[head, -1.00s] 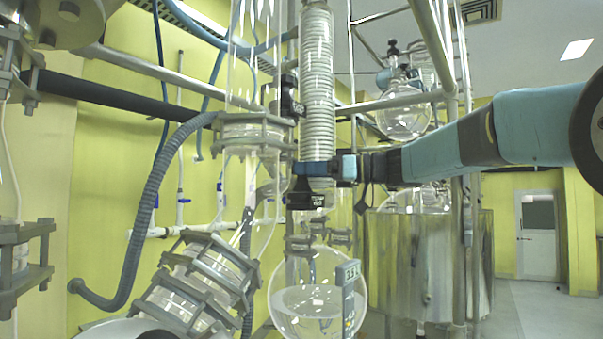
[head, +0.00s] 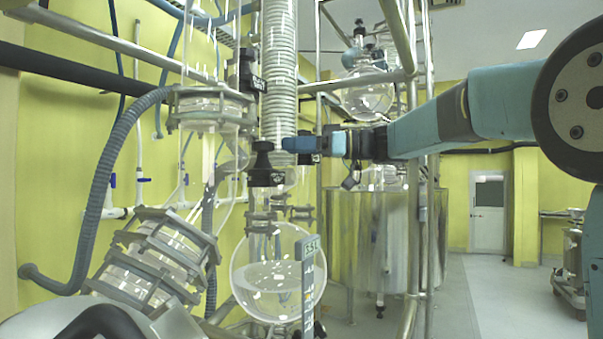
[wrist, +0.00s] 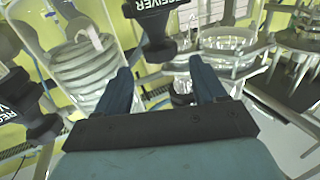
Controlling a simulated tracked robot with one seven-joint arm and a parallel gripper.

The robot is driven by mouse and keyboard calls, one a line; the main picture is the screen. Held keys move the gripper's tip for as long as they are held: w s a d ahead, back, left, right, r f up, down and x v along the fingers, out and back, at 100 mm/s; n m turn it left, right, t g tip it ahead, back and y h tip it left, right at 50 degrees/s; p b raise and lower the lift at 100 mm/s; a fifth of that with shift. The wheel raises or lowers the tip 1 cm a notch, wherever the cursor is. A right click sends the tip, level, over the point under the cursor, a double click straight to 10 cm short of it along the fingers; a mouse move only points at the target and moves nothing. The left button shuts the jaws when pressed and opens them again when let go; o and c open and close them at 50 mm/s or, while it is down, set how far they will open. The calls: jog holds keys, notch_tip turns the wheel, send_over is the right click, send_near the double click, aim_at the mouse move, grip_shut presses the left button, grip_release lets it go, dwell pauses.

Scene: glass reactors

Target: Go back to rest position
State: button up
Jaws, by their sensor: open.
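My arm reaches in from the right of the head view. My gripper (head: 297,146) is at its left end, and its blue fingers point left. In the wrist view my gripper (wrist: 161,78) shows two blue fingers spread apart with nothing held between them. A black valve (head: 264,165) on the glassware stands just left of the fingertips in the head view, with a visible gap. A black part marked "RECEIVER" (wrist: 157,22) shows beyond the fingers in the wrist view. A second black labelled part (wrist: 22,105) is at the left edge there.
A ribbed glass coil column (head: 279,70) rises behind the fingertips. A round flask (head: 275,272) hangs below, behind an upright label plate (head: 308,283). A steel vessel (head: 375,240) and metal pipes stand under my arm. Open floor (head: 485,290) lies at right.

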jog(key=s+d+f+m+t+h, duration=0.2)
jog(key=s+d+f+m+h, duration=0.7)
jog(key=s+d+f, duration=0.3)
jog(key=s+d+f+m+t+h, duration=0.3)
jog(key=s+d+f+m+h, duration=0.6)
jog(key=s+d+f, duration=0.4)
jog(key=d+f, duration=0.5)
jog(key=f, duration=0.3)
jog(key=shift+s+f+t, duration=0.3)
jog(key=shift+f, duration=0.1)
